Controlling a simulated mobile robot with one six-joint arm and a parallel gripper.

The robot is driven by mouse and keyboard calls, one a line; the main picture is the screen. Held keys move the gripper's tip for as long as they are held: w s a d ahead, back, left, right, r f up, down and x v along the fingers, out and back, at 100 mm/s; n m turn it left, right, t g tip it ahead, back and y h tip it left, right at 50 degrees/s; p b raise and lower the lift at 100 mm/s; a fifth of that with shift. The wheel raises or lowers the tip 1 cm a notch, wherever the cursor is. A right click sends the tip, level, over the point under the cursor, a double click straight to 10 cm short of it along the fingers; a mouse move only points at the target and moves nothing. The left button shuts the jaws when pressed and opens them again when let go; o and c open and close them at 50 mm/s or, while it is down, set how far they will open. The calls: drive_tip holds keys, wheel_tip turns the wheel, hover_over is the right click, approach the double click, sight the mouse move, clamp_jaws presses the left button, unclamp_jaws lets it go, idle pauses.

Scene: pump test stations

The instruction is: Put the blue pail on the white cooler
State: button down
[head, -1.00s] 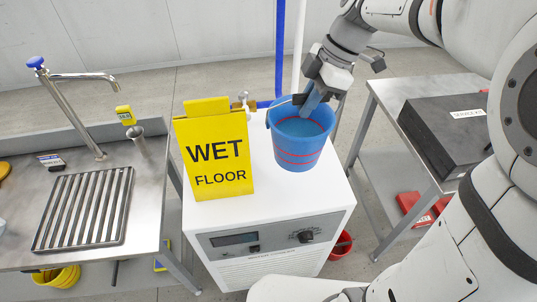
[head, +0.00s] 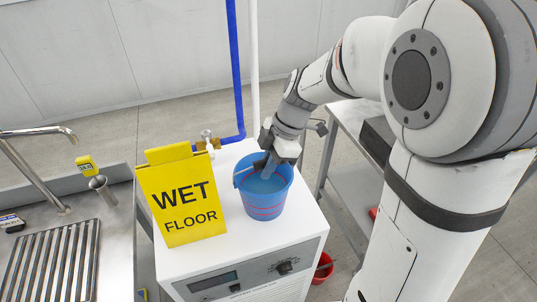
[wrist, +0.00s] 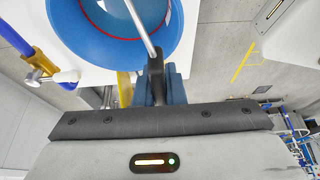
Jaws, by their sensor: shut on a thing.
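The blue pail (head: 265,203) with red rings is upright over the top of the white cooler (head: 232,240), at its back right. I cannot tell whether its base touches the top. My gripper (head: 267,166) comes from above and is shut on the pail's thin handle, at the rim. In the wrist view, the pail (wrist: 72,28) shows its round opening at the top. The handle runs from it into my gripper (wrist: 154,75). The pail's base is hidden there.
A yellow wet floor sign (head: 182,204) stands on the cooler, close left of the pail. A tap (head: 208,140) and blue pipe (head: 236,85) are behind. A steel sink (head: 120,235) is left, a table (head: 345,180) right. A red bucket (head: 322,268) is on the floor.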

drive_tip(key=shift+f, duration=0.15)
drive_tip(key=c, duration=1.5)
unclamp_jaws()
